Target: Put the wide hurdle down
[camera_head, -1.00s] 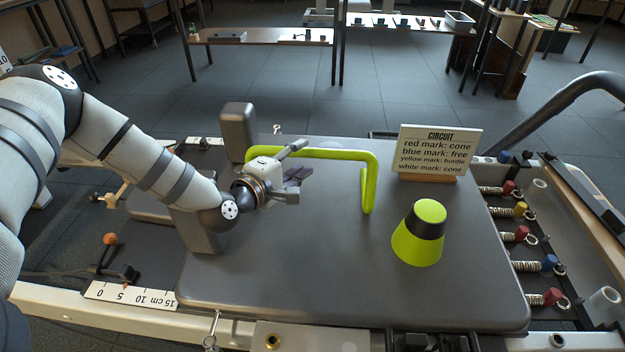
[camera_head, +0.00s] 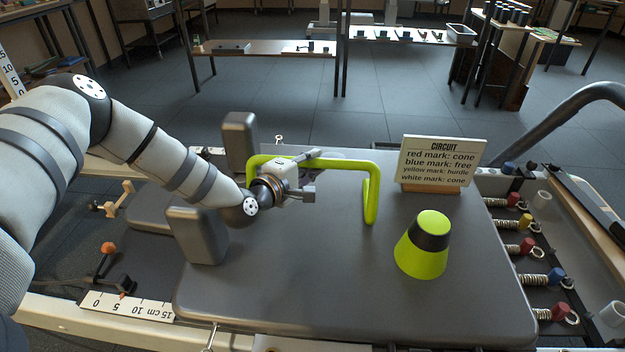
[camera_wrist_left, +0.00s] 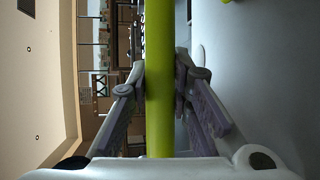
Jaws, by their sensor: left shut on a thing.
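The wide hurdle (camera_head: 373,190) is a yellow-green tubular frame at the middle of the dark padded carriage (camera_head: 300,290). My left gripper (camera_head: 312,178) is shut on its top bar; in the left wrist view the bar (camera_wrist_left: 159,80) runs between the two fingers (camera_wrist_left: 162,90). The right leg of the hurdle reaches down close to the carriage; I cannot tell whether it touches. The left part is partly hidden behind my wrist. The right gripper is not in view.
A yellow-green cone (camera_head: 423,246) with a black band stands right of the hurdle. A sign (camera_head: 440,160) headed CIRCUIT stands behind it. Two grey shoulder blocks (camera_head: 199,236) and (camera_head: 240,142) flank my wrist. Springs with coloured knobs (camera_head: 527,222) lie at the right. The front of the carriage is clear.

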